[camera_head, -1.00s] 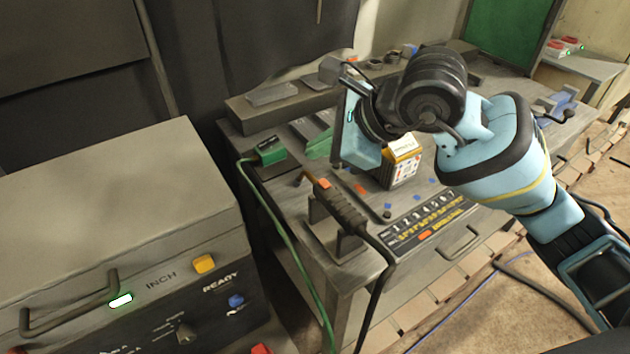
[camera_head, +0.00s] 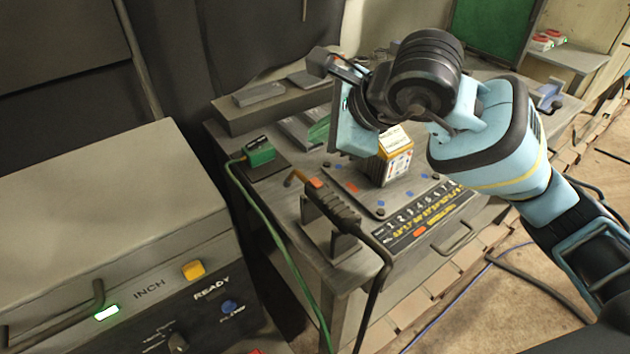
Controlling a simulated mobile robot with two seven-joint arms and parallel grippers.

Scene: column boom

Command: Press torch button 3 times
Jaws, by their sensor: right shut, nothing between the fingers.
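The welding torch (camera_head: 338,210) rests tilted on a grey stand at the front left of the workbench. Its orange button (camera_head: 316,183) faces up near the rear of the bent orange-brown neck, and nothing touches it. My right gripper (camera_head: 322,62) is above the back of the bench, beyond the torch and apart from it. Its dark fingers point to the left, and they are shut and empty. My right wrist and forearm reach in from the right. My left gripper is out of view.
A small patterned box (camera_head: 390,160) stands on a plate behind the torch. A green clamp (camera_head: 260,152) with a green cable lies to its left. A grey machine (camera_head: 110,215) with a yellow button fills the lower left. The torch's black cable hangs over the bench front.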

